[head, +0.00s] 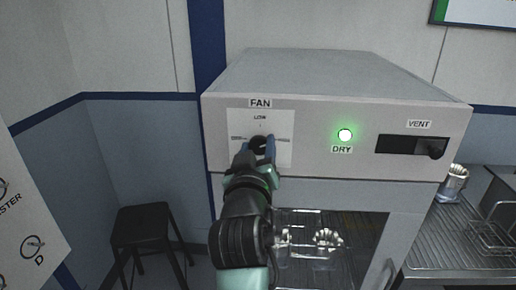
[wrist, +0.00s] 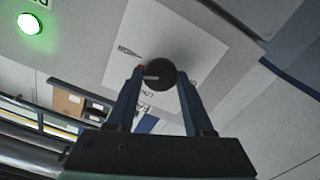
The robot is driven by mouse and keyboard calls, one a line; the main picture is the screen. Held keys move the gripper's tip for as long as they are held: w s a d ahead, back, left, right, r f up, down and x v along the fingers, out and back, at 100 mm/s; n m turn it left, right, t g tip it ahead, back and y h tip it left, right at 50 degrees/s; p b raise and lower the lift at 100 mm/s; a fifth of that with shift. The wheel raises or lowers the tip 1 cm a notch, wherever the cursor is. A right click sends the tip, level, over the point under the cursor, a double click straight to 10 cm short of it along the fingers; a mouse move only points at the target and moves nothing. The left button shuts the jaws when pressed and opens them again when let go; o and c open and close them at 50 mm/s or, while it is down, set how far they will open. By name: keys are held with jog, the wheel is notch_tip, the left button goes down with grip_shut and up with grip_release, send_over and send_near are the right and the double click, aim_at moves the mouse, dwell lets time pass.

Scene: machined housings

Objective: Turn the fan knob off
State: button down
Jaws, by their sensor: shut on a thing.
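The fan knob (head: 258,141) is a dark round knob on a white plate (head: 280,122) under the "FAN" label, on the front of a grey machine. "LOW" is printed above the knob in the head view; my gripper hides the lower part of the plate. My gripper (head: 256,148) is shut on the knob, with one finger on each side. In the wrist view, the knob (wrist: 162,74) sits between the fingertips of my gripper (wrist: 160,76). A short white mark on the knob points to the picture's left there. I cannot tell which setting it meets.
A lit green "DRY" lamp (head: 345,134) and a "VENT" slider (head: 430,149) are right of the knob. Below is a glass window (head: 365,235) with metal parts behind it. A dark stool (head: 143,225) stands at left. A metal bench (head: 445,255) is at right.

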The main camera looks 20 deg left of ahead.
jog(key=n, duration=0.7)
jog(key=shift+a+b, duration=0.1)
jog(key=shift+b, duration=0.2)
jog(key=n, duration=0.5)
jog(key=shift+f, duration=0.1)
jog(key=n, duration=0.3)
jog(key=shift+n+b, duration=0.3)
jog(key=shift+b, duration=0.1)
jog(key=n, duration=0.4)
jog(key=shift+f+n, duration=0.15)
jog(key=shift+n, duration=0.15)
jog(key=n+b, duration=0.1)
jog(key=n, duration=0.2)
jog(key=shift+f+n, duration=0.1)
jog(key=shift+n, duration=0.2)
jog(key=n, duration=0.4)
jog(key=shift+f+n, duration=0.1)
jog(key=shift+n, duration=1.8)
